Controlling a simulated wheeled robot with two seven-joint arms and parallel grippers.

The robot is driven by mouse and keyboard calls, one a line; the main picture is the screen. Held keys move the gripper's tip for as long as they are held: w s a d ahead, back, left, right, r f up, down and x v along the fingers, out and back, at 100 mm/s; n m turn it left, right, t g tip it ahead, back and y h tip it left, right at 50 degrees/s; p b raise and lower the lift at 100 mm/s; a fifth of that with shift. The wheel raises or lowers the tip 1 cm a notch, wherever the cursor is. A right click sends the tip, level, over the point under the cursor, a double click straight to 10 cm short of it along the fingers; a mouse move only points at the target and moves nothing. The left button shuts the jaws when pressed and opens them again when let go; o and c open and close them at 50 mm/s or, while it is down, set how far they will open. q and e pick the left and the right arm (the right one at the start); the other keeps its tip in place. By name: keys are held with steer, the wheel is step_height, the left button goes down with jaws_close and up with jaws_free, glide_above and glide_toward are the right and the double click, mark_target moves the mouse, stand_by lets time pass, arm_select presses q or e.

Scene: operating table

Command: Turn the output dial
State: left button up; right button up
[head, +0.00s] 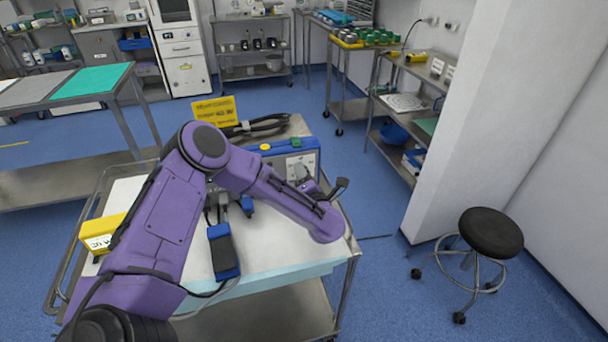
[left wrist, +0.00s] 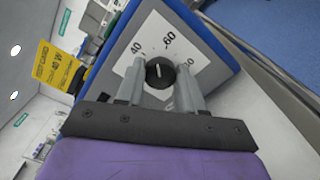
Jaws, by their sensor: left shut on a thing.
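The output dial (left wrist: 160,72) is a round black knob with a white pointer mark on a white scale plate. In the left wrist view its mark points up, between the printed 40 and 60; another number at the right is partly hidden by a finger. The dial is on the front of a grey device with blue edges (head: 284,146), which also shows in the left wrist view (left wrist: 208,42). My left gripper (left wrist: 159,76) has its two grey fingers on either side of the dial, shut on it.
The device stands on a metal cart (head: 345,262) with a white and pale blue cover. A black and blue box (head: 223,252) with cables, a yellow box (head: 102,235) and a yellow sign (head: 214,110) are nearby. A black stool (head: 490,233) stands at the right.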

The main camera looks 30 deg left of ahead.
arm_select(q)
steer(key=shift+m, duration=0.3)
steer(key=o, duration=1)
steer(key=shift+o, duration=0.2)
steer(key=shift+d, duration=0.1)
steer(key=b+v, duration=0.2)
steer(key=v, duration=0.7)
steer(key=shift+s+d, duration=0.15)
steer(key=shift+d, duration=0.1)
steer(key=shift+s+d, duration=0.3)
steer(key=shift+s, duration=0.1)
